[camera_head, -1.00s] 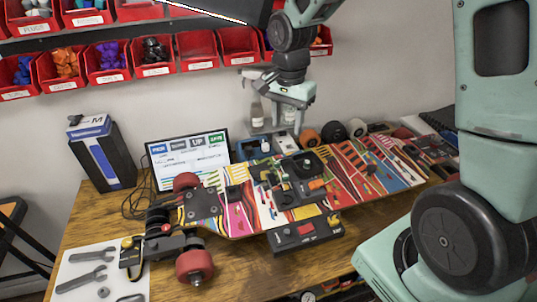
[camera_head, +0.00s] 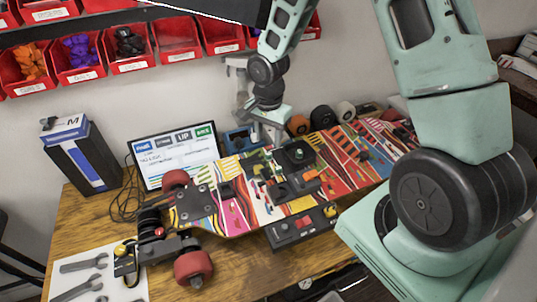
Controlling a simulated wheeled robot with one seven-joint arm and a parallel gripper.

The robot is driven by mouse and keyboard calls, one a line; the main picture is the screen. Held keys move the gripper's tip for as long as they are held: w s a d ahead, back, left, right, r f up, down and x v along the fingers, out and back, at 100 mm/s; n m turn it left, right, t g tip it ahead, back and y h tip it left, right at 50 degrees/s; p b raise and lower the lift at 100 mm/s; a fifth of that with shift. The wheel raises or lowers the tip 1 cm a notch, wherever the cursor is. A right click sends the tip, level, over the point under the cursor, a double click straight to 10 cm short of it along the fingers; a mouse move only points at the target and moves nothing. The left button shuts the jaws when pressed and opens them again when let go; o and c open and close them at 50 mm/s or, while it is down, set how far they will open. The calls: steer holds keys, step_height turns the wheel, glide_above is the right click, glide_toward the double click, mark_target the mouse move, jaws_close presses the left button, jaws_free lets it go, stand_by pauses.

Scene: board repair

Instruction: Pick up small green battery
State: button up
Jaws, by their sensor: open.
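My gripper (camera_head: 264,138) hangs low over the back edge of the colourful skateboard deck (camera_head: 234,211), left of the row of wheels. It looks empty, with its fingers apart, but the fingertips are small and partly lost against the things behind. Several small green and dark parts lie on the middle of the deck in front of my gripper. A small dark green piece (camera_head: 298,153) shows there. I cannot tell for certain which part is the small green battery.
A screen (camera_head: 178,157) and a black-and-blue box (camera_head: 82,155) stand at the left. Loose wheels (camera_head: 322,116) line the back. A black control box (camera_head: 300,228) sits at the board's front edge. Wrenches (camera_head: 80,265) lie front left. Red bins (camera_head: 130,62) hang above.

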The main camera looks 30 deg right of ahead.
mark_target(269, 154)
steer(key=shift+w+d+f+p, duration=0.1)
steer(key=shift+f+p, duration=0.75)
steer(key=shift+f, duration=2.2)
jaws_close()
